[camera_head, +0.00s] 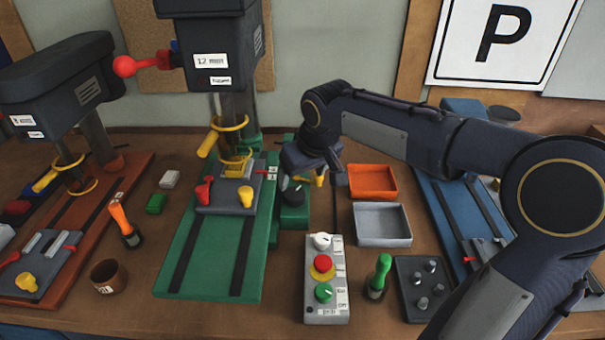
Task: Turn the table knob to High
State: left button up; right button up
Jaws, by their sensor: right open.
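A black knob (293,195) sits on a green block (294,217) beside the green drill press base (184,258). A grey control box (327,305) stands in front of it, with a white knob (321,241) at its far end, a red button (323,262) on a yellow ring and a green button (323,292). I cannot tell from its labels which knob has a High mark. My right gripper (316,174) is open, above and slightly right of the black knob; contact is not clear. My left gripper is not in view.
An orange tray (373,182) and a grey tray (382,225) lie right of the gripper. A green-handled tool (380,276) stands right of the control box. The drill head (212,55) overhangs on the left. My right arm crosses the right side.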

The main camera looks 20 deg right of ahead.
aim_at(295, 193)
jog(key=n, duration=0.2)
jog(key=w+n+g+y+p, duration=0.1)
jog(key=n, duration=0.2)
jog(key=w+d+n+g, duration=0.1)
jog(key=n, duration=0.2)
jog(key=shift+w+d+f+y+p, duration=0.1)
jog(key=shift+f+y+p, duration=0.2)
jog(key=shift+y, duration=0.1)
jog(key=n, duration=0.2)
jog(key=n+g+y, duration=0.1)
jog(key=shift+w+d+n, duration=0.3)
jog(key=shift+d, duration=0.1)
jog(key=shift+w+a+f+n+g+y+p, duration=0.15)
jog(key=shift+a+f+n+y+p, duration=0.3)
jog(key=shift+f, duration=0.7)
jog(key=shift+w+a+f+n+g+b, duration=0.1)
jog(key=shift+a+f+n, duration=0.15)
jog(key=shift+f+n, duration=0.65)
jog(key=shift+w+a+f+n+g+y+p, duration=0.15)
jog(key=shift+a+f+n+y+p, duration=0.15)
jog(key=shift+f, duration=1.15)
jog(key=c, duration=1)
